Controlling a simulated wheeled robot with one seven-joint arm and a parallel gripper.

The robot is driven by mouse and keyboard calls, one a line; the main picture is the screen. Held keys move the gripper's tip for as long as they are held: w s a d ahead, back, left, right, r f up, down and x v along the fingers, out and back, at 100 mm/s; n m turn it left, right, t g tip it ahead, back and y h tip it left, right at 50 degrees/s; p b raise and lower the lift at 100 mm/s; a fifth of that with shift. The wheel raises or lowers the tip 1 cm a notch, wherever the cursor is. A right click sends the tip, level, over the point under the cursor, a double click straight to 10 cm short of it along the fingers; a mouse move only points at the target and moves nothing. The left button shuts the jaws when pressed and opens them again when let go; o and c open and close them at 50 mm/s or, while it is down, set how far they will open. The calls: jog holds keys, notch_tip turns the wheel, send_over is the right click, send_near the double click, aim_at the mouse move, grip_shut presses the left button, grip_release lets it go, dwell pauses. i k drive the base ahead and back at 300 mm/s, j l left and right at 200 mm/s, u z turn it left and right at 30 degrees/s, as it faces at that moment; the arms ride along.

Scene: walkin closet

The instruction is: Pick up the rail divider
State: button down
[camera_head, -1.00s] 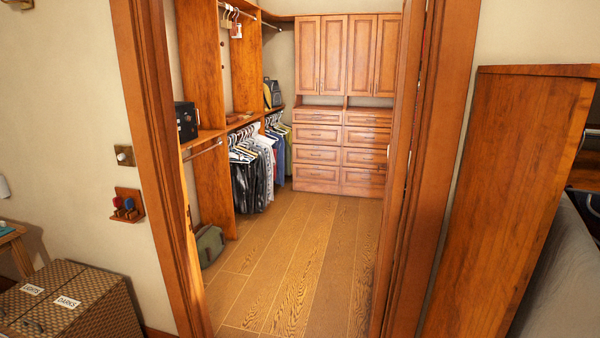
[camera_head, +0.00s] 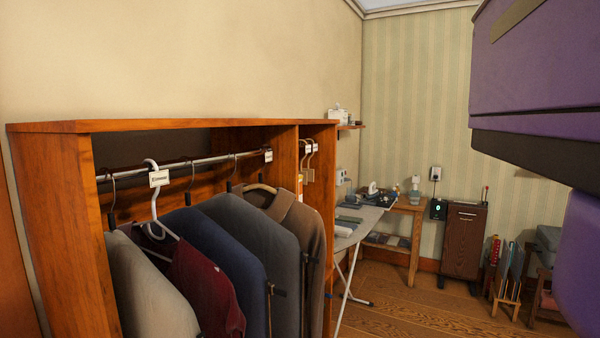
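A small white tag with dark lettering, which looks like a rail divider (camera_head: 159,178), sits on the metal rail (camera_head: 212,161) of the open wooden wardrobe. It is at the left part of the rail, beside a white hanger's hook. A second similar white tag (camera_head: 268,155) is on the rail's right end. I cannot read the lettering for certain. My gripper is not in view; a large purple and black part at the right looks like my own arm.
Several jackets (camera_head: 225,235) hang close together below the rail. A wooden partition (camera_head: 290,165) separates a narrow right bay with small tagged hangers (camera_head: 309,165). Beyond stand an ironing board (camera_head: 362,222), a wooden side table (camera_head: 415,240) and a brown cabinet (camera_head: 464,240). Some wooden floor shows between them.

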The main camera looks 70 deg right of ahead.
aim_at(301, 162)
jog(key=z, duration=1.65)
jog(key=i+l, duration=0.15)
jog(key=l, duration=0.15)
jog(key=i+l, duration=0.15)
jog(key=l, duration=0.15)
